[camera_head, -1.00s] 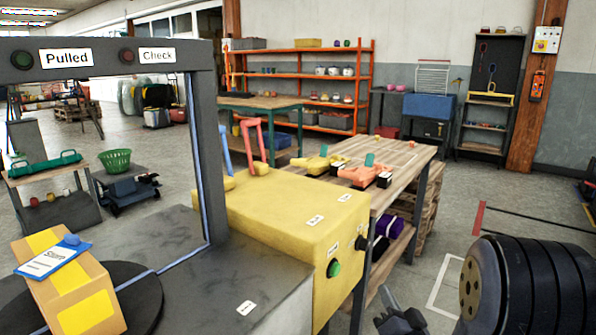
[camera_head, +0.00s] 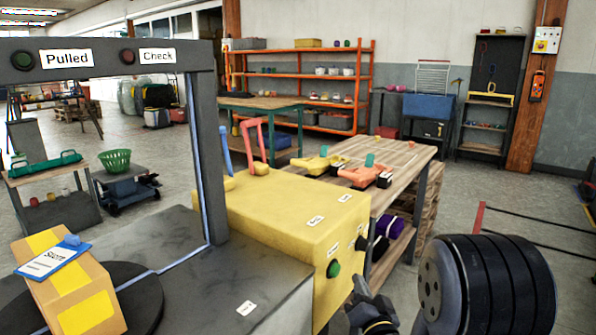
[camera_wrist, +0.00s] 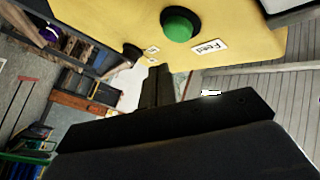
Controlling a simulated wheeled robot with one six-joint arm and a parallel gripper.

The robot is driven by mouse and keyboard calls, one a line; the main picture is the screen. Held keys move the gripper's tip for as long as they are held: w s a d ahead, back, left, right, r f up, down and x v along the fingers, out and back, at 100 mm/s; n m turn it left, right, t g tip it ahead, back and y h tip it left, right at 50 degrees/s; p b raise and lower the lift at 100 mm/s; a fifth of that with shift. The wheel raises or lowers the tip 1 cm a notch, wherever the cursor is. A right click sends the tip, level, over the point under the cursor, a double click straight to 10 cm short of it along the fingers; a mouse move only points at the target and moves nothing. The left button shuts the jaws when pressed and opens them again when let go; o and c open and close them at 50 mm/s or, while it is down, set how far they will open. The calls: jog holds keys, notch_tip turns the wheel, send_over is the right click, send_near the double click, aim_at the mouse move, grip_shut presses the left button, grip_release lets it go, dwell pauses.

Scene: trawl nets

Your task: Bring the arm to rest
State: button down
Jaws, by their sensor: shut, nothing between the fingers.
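My gripper (camera_head: 362,292) is at the lower right of the head view, in front of the right side of the yellow machine (camera_head: 290,222). It also shows in the wrist view (camera_wrist: 157,75), with its fingers together and nothing between them. A green button (camera_head: 334,269) is on the machine's near side face, just left of my gripper. In the wrist view the green button (camera_wrist: 182,25) is beside a label reading Feed, above and right of the fingertips, apart from them. My dark arm link fills the lower right of the head view.
A wooden workbench (camera_head: 408,160) with orange and yellow tools stands behind the machine. A grey frame (camera_head: 200,150) and a cardboard box (camera_head: 70,295) with a blue clipboard are on the left. Open floor (camera_head: 500,200) lies to the right.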

jog(key=shift+f+b, duration=0.25)
jog(key=shift+b, duration=0.55)
jog(key=r+p, duration=0.1)
jog(key=p, duration=0.2)
jog(key=shift+d+p, duration=0.1)
jog(key=shift+p, duration=0.4)
